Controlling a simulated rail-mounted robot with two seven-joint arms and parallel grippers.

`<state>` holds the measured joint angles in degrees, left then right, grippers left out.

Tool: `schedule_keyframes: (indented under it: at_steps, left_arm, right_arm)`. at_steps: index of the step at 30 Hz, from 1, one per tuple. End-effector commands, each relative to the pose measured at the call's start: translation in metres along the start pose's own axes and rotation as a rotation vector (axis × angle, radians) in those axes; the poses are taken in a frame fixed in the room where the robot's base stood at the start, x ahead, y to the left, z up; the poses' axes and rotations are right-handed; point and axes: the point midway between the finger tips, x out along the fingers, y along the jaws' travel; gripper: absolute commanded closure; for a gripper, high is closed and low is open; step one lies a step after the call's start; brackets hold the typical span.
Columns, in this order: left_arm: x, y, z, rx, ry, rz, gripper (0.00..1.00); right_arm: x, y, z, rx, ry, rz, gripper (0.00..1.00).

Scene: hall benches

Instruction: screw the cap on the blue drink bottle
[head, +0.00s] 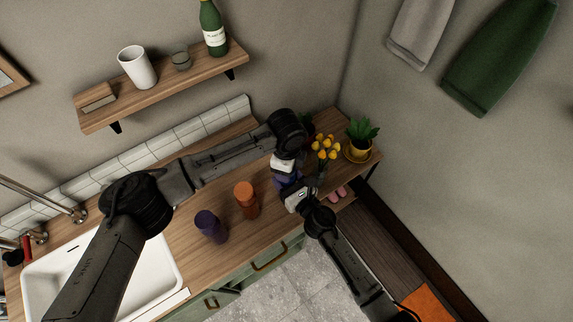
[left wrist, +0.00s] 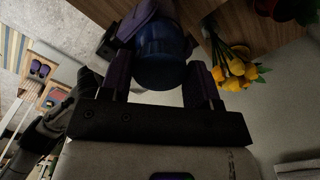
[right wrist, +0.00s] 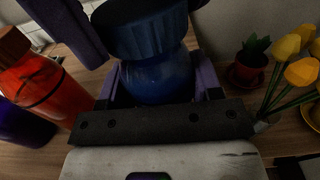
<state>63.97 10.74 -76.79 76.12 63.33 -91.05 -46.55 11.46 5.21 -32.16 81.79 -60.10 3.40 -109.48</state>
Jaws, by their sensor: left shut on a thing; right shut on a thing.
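The blue drink bottle (right wrist: 158,80) stands upright on the wooden counter, with a dark blue ribbed cap (right wrist: 140,38) at its top. My right gripper (right wrist: 160,88) is shut around the bottle's body from the side. My left gripper (left wrist: 161,82) is shut on the cap from above; the cap shows between its fingers in the left wrist view (left wrist: 160,68). In the right wrist view the cap sits in line over the bottle; I cannot tell how far it is threaded. In the head view both grippers, left (head: 284,166) and right (head: 291,190), mostly hide the bottle.
An orange bottle (head: 247,203) and a purple bottle (head: 209,228) stand left of the blue one. Yellow flowers (head: 325,148) and a potted plant (head: 361,140) stand close on the right. A white sink (head: 150,262) lies left; a wall shelf (head: 165,92) hangs above.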

Motion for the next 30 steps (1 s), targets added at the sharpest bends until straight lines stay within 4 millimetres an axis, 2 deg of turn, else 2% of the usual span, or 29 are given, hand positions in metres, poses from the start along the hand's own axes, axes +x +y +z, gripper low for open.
schedule_keyframes:
  at_steps: [3,7,9,13,14,15,23,30]
  left_arm:
    - [0.0000,-0.0003,0.0007,0.231,-0.001,-0.001,0.72]
    - [0.0001,-0.0002,0.0006,0.448,-0.001,0.000,0.72]
    - [0.0001,-0.0002,0.0006,0.516,0.000,0.000,0.72]
    - [0.0001,-0.0002,0.0005,0.507,0.000,0.000,0.72]
    - [0.0001,-0.0002,0.0005,0.507,0.000,0.000,0.42]
    - [0.0001,-0.0002,0.0005,0.506,0.000,0.000,0.38]
    - [0.0001,-0.0001,0.0002,0.505,0.000,0.000,0.14]
    - [-0.0009,-0.0001,-0.0001,0.505,0.000,-0.001,0.14]
  right_arm:
    - [-0.0002,0.0001,-0.0001,0.000,0.000,0.001,1.00]
    - [-0.0002,0.0002,-0.0001,0.000,0.000,0.001,1.00]
    - [-0.0002,0.0002,-0.0002,0.000,0.000,0.001,1.00]
    - [-0.0002,0.0002,-0.0001,0.000,0.000,0.001,1.00]
    - [-0.0002,0.0002,-0.0001,0.000,0.000,0.001,1.00]
    - [-0.0002,0.0002,-0.0001,0.000,0.000,0.001,1.00]
    - [-0.0001,0.0001,-0.0001,0.000,0.000,0.000,1.00]
    - [-0.0001,0.0001,-0.0001,0.000,0.000,0.000,1.00]
